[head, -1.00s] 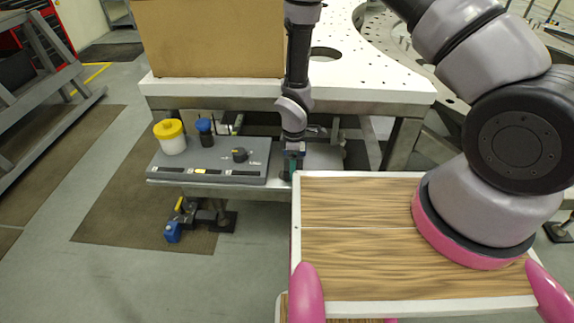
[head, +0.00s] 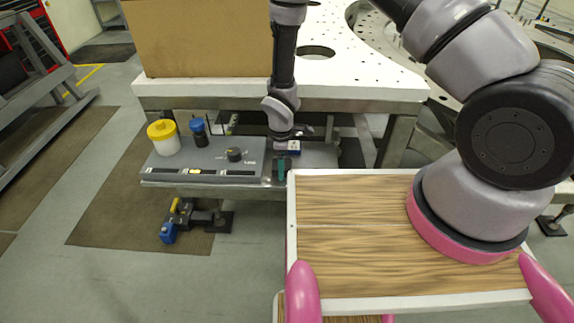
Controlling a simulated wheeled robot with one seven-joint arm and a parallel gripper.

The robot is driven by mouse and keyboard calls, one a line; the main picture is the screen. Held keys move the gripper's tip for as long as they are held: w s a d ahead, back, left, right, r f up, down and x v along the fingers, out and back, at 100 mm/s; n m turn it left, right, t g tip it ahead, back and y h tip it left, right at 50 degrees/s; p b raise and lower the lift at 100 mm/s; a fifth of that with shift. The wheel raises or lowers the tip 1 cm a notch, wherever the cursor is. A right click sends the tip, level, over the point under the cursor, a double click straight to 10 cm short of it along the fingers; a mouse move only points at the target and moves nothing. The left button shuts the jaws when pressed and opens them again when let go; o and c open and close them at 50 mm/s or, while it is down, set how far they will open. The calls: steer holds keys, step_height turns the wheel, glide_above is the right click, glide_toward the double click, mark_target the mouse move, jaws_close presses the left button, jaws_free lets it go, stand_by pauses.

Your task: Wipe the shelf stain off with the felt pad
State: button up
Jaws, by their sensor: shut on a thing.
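My gripper (head: 283,166) is small in the head view, pointing down at the right end of the grey shelf (head: 318,157) under the white plate. Its jaws are shut on a small dark teal piece (head: 281,170), which looks like the felt pad. Whether the pad touches the shelf I cannot tell. I can make out no stain; the arm and the plate's edge cover part of the shelf.
A small blue-and-white object (head: 294,147) sits just behind my gripper. A cardboard box (head: 200,38) stands on the plate (head: 375,82).

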steer(key=shift+w+a, duration=0.1)
steer(key=shift+a, duration=1.45)
steer(key=shift+a+r, duration=0.2)
steer(key=shift+a, duration=0.05)
steer(key=shift+d, duration=0.1)
steer(key=shift+d+r, duration=0.1)
steer(key=shift+d, duration=3.5)
steer(key=shift+r, duration=2.9)
